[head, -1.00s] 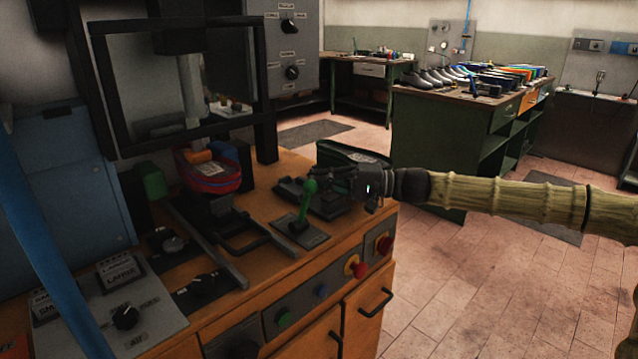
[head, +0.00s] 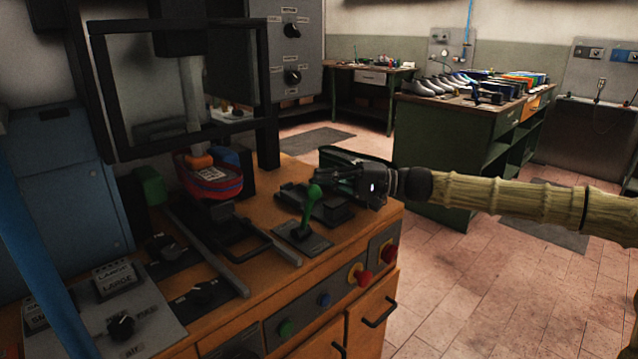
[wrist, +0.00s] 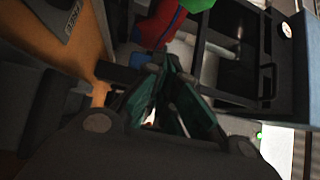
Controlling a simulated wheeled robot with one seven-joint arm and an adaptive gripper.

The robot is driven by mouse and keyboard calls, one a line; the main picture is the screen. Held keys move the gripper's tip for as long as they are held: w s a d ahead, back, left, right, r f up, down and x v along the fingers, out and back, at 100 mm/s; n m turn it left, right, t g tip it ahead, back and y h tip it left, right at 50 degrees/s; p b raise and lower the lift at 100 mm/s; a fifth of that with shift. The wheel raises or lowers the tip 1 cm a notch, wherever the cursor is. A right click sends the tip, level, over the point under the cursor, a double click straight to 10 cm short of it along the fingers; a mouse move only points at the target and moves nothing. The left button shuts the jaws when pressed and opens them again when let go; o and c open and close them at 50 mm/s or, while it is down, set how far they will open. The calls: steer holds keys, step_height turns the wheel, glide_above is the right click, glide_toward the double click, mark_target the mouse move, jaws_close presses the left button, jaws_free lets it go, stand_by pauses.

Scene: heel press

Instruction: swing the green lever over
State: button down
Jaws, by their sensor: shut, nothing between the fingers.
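The green lever (head: 308,212) stands nearly upright on its dark base plate (head: 302,240) at the right end of the wooden workbench, its round knob at the top. My gripper (head: 322,181) reaches in from the right with its fingertips close behind and beside the knob; I cannot tell whether they touch. The fingers are closed and hold nothing.
A press frame (head: 190,150) with a red and blue piece (head: 210,183) stands left of the lever. Metal rails (head: 205,250) lie in front of it. Red and yellow buttons (head: 360,278) are on the bench front. A dark block (head: 335,210) sits behind the lever.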

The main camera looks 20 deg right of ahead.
steer(key=v, duration=0.8)
steer(key=shift+s+r+p, duration=0.25)
steer(key=shift+p, duration=0.2)
steer(key=shift+d+f, duration=0.1)
steer(key=shift+d, duration=0.1)
